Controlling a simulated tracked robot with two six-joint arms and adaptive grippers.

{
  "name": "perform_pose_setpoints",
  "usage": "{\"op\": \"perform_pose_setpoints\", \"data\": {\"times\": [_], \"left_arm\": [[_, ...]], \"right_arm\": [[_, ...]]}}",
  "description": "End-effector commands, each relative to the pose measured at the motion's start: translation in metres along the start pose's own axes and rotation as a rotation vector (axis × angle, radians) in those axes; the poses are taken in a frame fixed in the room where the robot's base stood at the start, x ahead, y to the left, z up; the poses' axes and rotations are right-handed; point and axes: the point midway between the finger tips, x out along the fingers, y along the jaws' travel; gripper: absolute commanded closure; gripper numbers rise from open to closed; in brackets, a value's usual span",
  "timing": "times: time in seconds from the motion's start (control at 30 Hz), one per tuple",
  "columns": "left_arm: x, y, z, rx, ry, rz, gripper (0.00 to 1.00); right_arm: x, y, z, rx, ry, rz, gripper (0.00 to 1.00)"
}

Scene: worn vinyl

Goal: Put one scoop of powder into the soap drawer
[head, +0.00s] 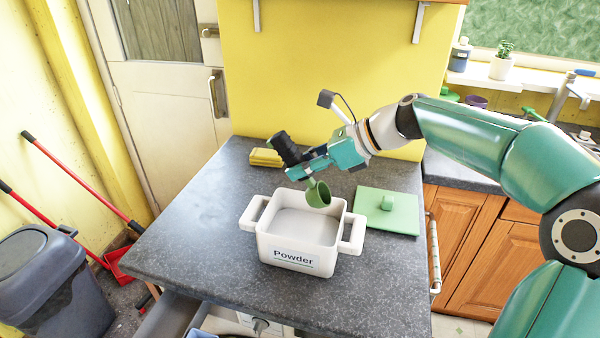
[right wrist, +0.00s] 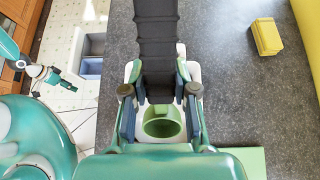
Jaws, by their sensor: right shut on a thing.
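My right gripper (head: 316,166) is shut on the black grip of a green scoop (head: 318,194). It holds the scoop above the white powder box (head: 291,258), labelled "Powder", which is open and holds pale powder (head: 300,226). In the right wrist view the scoop's cup (right wrist: 161,122) shows green inside; I see no powder in it. The soap drawer (head: 165,316) is pulled out below the counter's front edge, and its compartments show in the right wrist view (right wrist: 91,46). My left gripper (right wrist: 52,76) shows small there; its jaws are unclear.
The box's green lid (head: 388,212) lies on the counter (head: 210,215) to the right of the box. A yellow sponge-like block (head: 265,157) lies behind the box. A grey bin (head: 42,275) and red-handled tools stand on the floor at left. The counter's left part is clear.

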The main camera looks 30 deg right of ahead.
Motion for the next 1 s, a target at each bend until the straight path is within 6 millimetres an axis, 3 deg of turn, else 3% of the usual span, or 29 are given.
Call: {"op": "perform_pose_setpoints", "data": {"times": [0.5, 1.0], "left_arm": [[0.049, -0.018, 0.0, 0.0, 0.0, 0.0, 0.46], [0.076, -0.027, -0.001, 0.0, 0.0, 0.0, 0.46]], "right_arm": [[0.002, 0.0, -0.018, -0.003, -0.129, -0.002, 1.0], [0.028, 0.0, -0.056, 0.0, -0.124, 0.0, 1.0]]}}
